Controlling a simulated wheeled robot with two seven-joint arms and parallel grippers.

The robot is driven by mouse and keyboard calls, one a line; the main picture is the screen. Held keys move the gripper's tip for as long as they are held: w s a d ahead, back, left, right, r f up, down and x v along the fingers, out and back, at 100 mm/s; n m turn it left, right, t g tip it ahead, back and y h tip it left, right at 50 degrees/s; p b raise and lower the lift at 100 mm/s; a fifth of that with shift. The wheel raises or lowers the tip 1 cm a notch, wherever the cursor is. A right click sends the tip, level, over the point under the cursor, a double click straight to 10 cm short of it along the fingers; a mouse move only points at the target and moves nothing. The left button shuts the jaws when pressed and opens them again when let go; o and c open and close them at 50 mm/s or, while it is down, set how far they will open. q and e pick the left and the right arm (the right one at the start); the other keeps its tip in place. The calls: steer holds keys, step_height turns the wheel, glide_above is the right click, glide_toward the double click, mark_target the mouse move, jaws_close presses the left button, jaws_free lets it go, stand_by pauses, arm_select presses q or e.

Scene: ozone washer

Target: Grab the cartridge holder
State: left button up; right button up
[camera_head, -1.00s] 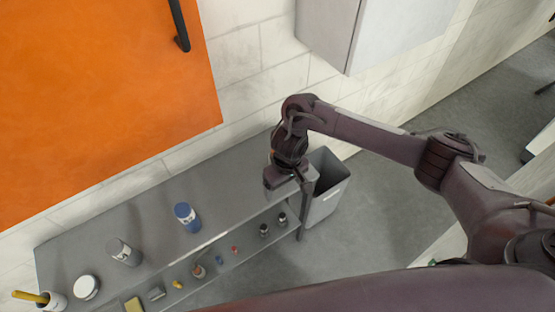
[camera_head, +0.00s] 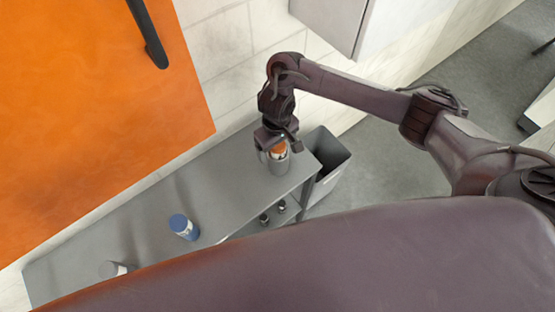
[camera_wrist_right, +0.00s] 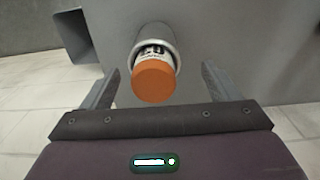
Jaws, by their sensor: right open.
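The cartridge holder (camera_head: 280,167) is a grey cup on the right end of the grey shelf top. A cartridge with an orange cap (camera_head: 278,148) stands in it. In the right wrist view the holder's pale rim (camera_wrist_right: 173,45) surrounds the white-labelled cartridge, and its orange cap (camera_wrist_right: 154,82) faces the camera. My right gripper (camera_head: 277,142) is open just above the holder, partly hiding it. In the right wrist view its two fingers (camera_wrist_right: 160,70) are spread to either side of the holder, with gaps on both sides. My left gripper is not in view.
A blue container (camera_head: 183,227) and a grey container (camera_head: 114,270) stand farther left on the shelf top (camera_head: 225,195). A grey bin (camera_head: 330,165) stands beyond its right end. Small items are on the lower shelf. An orange panel (camera_head: 90,110) and a wall cabinet (camera_head: 330,20) are above.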

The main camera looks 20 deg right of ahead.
mark_target(276, 168)
steer(key=f, duration=0.2)
steer(key=f+b, duration=0.1)
steer(key=f, duration=0.1)
steer(key=shift+w+d, duration=0.25)
steer(key=shift+d, duration=0.05)
steer(key=shift+w+f, duration=0.1)
steer(key=shift+f, duration=0.4)
steer(key=c, duration=1.4)
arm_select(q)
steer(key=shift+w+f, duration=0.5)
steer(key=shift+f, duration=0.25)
arm_select(e)
steer(key=shift+r, duration=0.2)
